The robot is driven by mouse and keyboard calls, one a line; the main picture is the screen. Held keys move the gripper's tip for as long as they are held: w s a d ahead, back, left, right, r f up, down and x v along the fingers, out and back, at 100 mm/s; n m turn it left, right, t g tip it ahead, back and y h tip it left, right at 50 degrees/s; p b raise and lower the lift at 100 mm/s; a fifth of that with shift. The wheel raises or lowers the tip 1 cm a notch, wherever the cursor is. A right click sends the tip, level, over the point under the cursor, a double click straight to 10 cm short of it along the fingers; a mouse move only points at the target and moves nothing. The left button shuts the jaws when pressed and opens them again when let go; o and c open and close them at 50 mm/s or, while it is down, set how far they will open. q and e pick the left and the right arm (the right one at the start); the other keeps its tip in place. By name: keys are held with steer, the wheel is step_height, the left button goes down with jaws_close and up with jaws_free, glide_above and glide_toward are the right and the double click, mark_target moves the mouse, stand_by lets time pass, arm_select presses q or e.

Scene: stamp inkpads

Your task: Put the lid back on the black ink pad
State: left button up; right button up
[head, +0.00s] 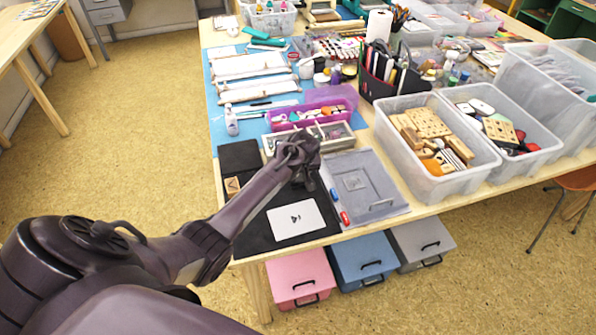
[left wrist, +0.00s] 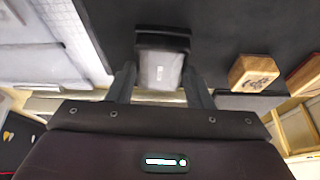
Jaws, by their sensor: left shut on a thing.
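My left gripper (head: 305,176) is over the dark mat (head: 256,233), beside the grey tray. In the left wrist view its two fingers (left wrist: 162,84) are shut on a small dark block with a grey face, which looks like the black ink pad's lid (left wrist: 160,70). In the head view this piece is mostly hidden by the gripper. A flat black square (head: 238,156), possibly the ink pad, lies at the mat's far left; I cannot tell if it is open. My right gripper is not in view.
A wooden stamp (head: 232,186) stands at the mat's left edge. A white card (head: 295,220) with a dark print lies in front. The grey tray (head: 368,188) is to the right, with red and blue markers along its left side. A partitioned box (head: 335,131) stands behind.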

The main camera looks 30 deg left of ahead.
arm_select(q)
steer(key=o, duration=1.4)
steer(key=shift+r, duration=0.15)
steer(key=shift+r+p, duration=3.4)
steer(key=shift+p, duration=0.35)
jaws_close()
steer(key=shift+f+b, duration=0.3)
